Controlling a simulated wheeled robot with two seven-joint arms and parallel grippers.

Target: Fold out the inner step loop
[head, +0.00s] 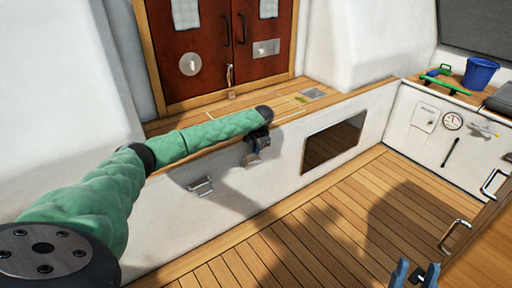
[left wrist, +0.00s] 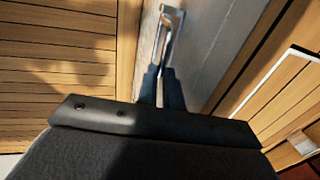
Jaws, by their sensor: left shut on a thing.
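My left gripper (head: 257,148) is at the white wall below the wooden ledge. In the left wrist view its fingers (left wrist: 160,85) are closed at the near end of a bright metal step loop (left wrist: 168,38) on the pale wall. The fingers hide that end, and I cannot tell how far the loop stands out from the wall. In the head view the gripper mostly hides this loop. A second metal step loop (head: 200,187) is on the same wall, to the left and lower. My right gripper (head: 416,274) is at the bottom right, its fingers apart and empty, away from the loops.
A dark window panel (head: 334,142) is in the wall right of the left gripper. Red-brown doors (head: 215,60) stand above the wooden ledge (head: 290,103). A blue bucket (head: 480,74) and green tool (head: 445,86) are at the upper right. The slatted floor (head: 300,240) is clear.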

